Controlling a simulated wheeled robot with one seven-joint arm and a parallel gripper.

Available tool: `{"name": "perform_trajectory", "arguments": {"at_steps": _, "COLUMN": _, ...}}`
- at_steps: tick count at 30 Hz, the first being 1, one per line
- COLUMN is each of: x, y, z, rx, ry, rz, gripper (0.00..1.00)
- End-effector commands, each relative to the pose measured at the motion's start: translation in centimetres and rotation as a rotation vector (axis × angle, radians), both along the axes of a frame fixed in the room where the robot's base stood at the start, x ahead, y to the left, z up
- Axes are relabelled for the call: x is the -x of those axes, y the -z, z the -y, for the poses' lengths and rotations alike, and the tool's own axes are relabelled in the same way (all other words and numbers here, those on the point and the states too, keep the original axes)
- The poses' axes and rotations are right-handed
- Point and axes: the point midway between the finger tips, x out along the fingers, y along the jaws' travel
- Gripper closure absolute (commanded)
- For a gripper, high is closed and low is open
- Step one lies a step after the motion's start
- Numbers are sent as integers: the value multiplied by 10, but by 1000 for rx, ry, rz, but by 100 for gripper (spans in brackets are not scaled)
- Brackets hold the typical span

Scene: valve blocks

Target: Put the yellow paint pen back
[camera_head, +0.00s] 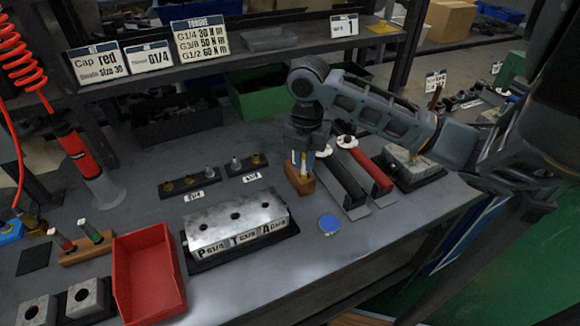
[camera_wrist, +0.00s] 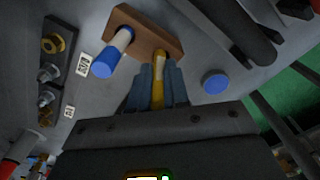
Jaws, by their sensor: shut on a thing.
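The yellow paint pen (camera_wrist: 158,88) is between the fingers of my gripper (camera_wrist: 157,88), which is shut on it. Its far end overlaps the wooden pen holder (camera_wrist: 148,34) in the wrist view; I cannot tell how deep it sits in a hole there. A white pen with a blue cap (camera_wrist: 104,64) stands in the holder beside it. In the head view my gripper (camera_head: 304,158) points down right over the wooden holder (camera_head: 299,181), and the fingers hide most of the yellow pen.
A blue round lid (camera_head: 329,224) lies on the bench in front of the holder. Black- and red-handled tools (camera_head: 370,166) lie close on the right.

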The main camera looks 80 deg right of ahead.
Motion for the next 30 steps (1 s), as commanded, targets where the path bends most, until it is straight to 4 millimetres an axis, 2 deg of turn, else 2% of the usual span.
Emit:
{"name": "perform_trajectory", "arguments": {"at_steps": 1, "x": 5, "y": 7, "z": 1, "rx": 0, "ry": 3, "rz": 0, "gripper": 100}}
{"name": "perform_trajectory", "arguments": {"at_steps": 4, "x": 9, "y": 8, "z": 1, "rx": 0, "ry": 1, "rz": -1, "gripper": 100}}
{"name": "perform_trajectory", "arguments": {"at_steps": 15, "x": 9, "y": 11, "z": 0, "rx": 0, "ry": 0, "rz": -1, "gripper": 100}}
{"name": "perform_trajectory", "arguments": {"at_steps": 16, "x": 9, "y": 9, "z": 0, "rx": 0, "ry": 0, "rz": 0, "gripper": 81}}
{"name": "perform_trajectory", "arguments": {"at_steps": 23, "x": 9, "y": 9, "z": 0, "rx": 0, "ry": 0, "rz": 0, "gripper": 59}}
{"name": "perform_trajectory", "arguments": {"at_steps": 30, "x": 9, "y": 8, "z": 0, "rx": -1, "ry": 0, "rz": 0, "gripper": 59}}
